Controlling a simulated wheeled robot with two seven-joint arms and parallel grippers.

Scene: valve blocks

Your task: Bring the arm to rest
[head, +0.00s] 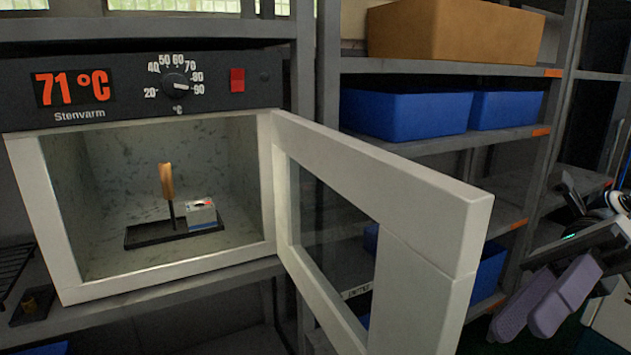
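My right gripper (545,298) is at the lower right, with two purple-grey finger pads close together and overlapping in this view. Whether there is a gap between them is hard to tell. It is outside the oven, to the right of the open door (430,265), with no object visible in it. My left gripper is not in view. The oven (150,290) stands at the left with its door swung out to the right. Inside, a black tray (150,240) bears an upright post with a brownish top (167,181) and a small white-grey block (202,214) with a red mark.
The oven's display (72,88) reads 71 °C, and its knob (177,86) points near 90. Behind the door, shelves hold blue bins (405,113) and a brown box (455,32). The door juts out before the shelves.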

